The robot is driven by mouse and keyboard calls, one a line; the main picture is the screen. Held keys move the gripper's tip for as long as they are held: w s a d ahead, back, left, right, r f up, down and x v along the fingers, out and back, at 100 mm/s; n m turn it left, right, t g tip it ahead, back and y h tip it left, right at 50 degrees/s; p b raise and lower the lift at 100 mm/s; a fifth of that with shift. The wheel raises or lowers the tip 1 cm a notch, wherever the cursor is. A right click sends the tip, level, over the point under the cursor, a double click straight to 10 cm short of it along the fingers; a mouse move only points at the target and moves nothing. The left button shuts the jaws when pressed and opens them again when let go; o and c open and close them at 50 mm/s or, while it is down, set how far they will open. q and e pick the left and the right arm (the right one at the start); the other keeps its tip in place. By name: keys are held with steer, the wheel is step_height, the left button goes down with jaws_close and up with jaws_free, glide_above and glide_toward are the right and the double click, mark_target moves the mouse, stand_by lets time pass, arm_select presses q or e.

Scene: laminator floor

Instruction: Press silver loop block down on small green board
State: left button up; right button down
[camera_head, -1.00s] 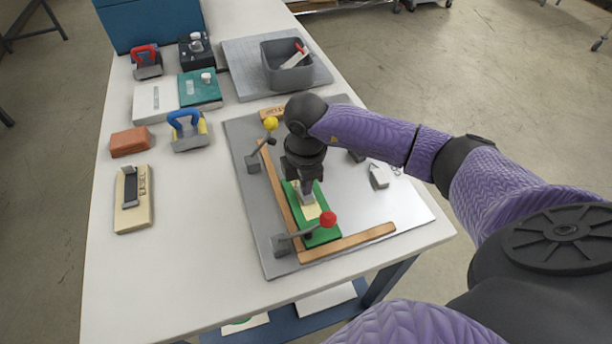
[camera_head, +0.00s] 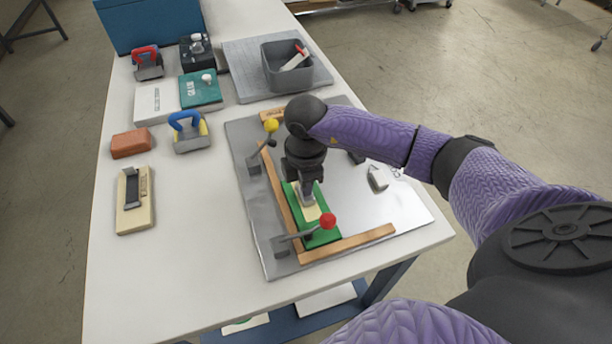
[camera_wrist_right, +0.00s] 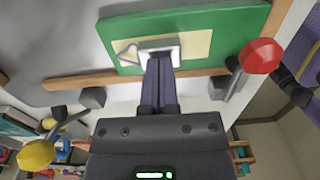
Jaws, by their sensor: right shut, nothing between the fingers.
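The small green board (camera_head: 322,239) lies on the metal plate against wooden strips, with a cream patch on top. The silver loop block (camera_head: 307,199) sits on this patch. In the right wrist view the block (camera_wrist_right: 172,53) is partly hidden by my fingers, and a thin triangular loop (camera_wrist_right: 127,53) shows at its left. My right gripper (camera_head: 305,187) points down at the block with its fingers shut and empty. Its fingertips (camera_wrist_right: 160,61) appear to be at the block's top; whether they touch cannot be told. My left gripper is not in view.
A red-knobbed clamp (camera_head: 328,221) and a yellow-knobbed clamp (camera_head: 271,125) stand beside the board. A small grey-white block (camera_head: 378,178) lies on the metal plate (camera_head: 392,212) at right. A grey bin (camera_head: 273,76) stands behind. The table's front left is clear.

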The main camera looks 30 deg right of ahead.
step_height(320, 180, up, 4)
steer(key=p, duration=0.3)
steer(key=shift+r, duration=0.15)
step_height(320, 180, up, 2)
steer(key=p, duration=0.3)
steer(key=shift+r, duration=0.2)
steer(key=shift+f, duration=0.1)
